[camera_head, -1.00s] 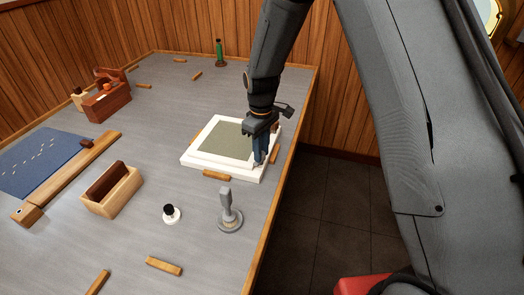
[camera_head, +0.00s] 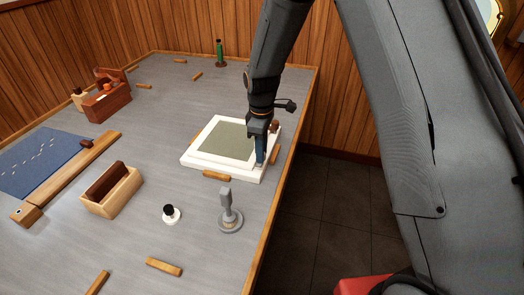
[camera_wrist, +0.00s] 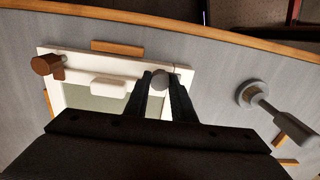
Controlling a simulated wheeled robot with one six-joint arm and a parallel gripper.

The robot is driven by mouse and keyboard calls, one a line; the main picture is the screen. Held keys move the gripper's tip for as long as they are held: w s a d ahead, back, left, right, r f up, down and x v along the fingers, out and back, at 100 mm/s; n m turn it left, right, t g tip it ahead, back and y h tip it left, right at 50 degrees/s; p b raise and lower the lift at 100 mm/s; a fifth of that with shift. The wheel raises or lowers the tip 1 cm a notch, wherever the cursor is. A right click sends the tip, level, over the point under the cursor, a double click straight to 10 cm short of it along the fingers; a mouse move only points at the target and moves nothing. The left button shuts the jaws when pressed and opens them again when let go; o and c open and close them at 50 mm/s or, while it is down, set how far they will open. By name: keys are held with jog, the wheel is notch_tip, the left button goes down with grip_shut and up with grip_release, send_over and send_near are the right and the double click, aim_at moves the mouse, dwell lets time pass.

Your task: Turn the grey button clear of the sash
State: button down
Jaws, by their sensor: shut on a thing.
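The white sash (camera_head: 205,143) with its sage-green panel (camera_head: 226,139) lies flat in a white outer frame (camera_head: 222,173) on the bench. It also shows in the wrist view (camera_wrist: 73,97), with a white raised bar (camera_wrist: 108,87) along one side. My gripper (camera_head: 260,162) points down at the frame's near right corner. In the wrist view my gripper (camera_wrist: 158,82) is shut on the grey button (camera_wrist: 158,79), one finger on each side. Only the button's rounded top shows, so how far it overlaps the sash is hidden. A brown button (camera_wrist: 46,65) sits at another frame corner.
Wooden blocks (camera_head: 216,175) border the frame. A grey-handled tool (camera_head: 229,212) and a black-topped white piece (camera_head: 170,215) stand in front. A wooden box (camera_head: 112,192) lies left. The bench edge (camera_head: 283,165) is close on the right.

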jog(key=c, duration=1.5)
grip_release()
jog(key=shift+r, duration=0.1)
notch_tip(320, 180, up, 8)
jog(key=shift+f+b, duration=0.15)
jog(key=shift+b, duration=0.7)
jog(key=s+d+m, duration=0.4)
jog(key=s+d, duration=0.1)
jog(key=s, duration=0.2)
jog(key=s+d+r+m, duration=0.1)
jog(key=s+d+m, duration=0.4)
jog(key=s, duration=0.3)
jog(key=s+d+m, duration=0.5)
jog(key=s+d, duration=0.1)
jog(key=s, duration=0.1)
jog(key=shift+s+d+r+t, duration=0.1)
jog(key=shift+s+r+t, duration=0.05)
jog(key=shift+r+t, duration=0.25)
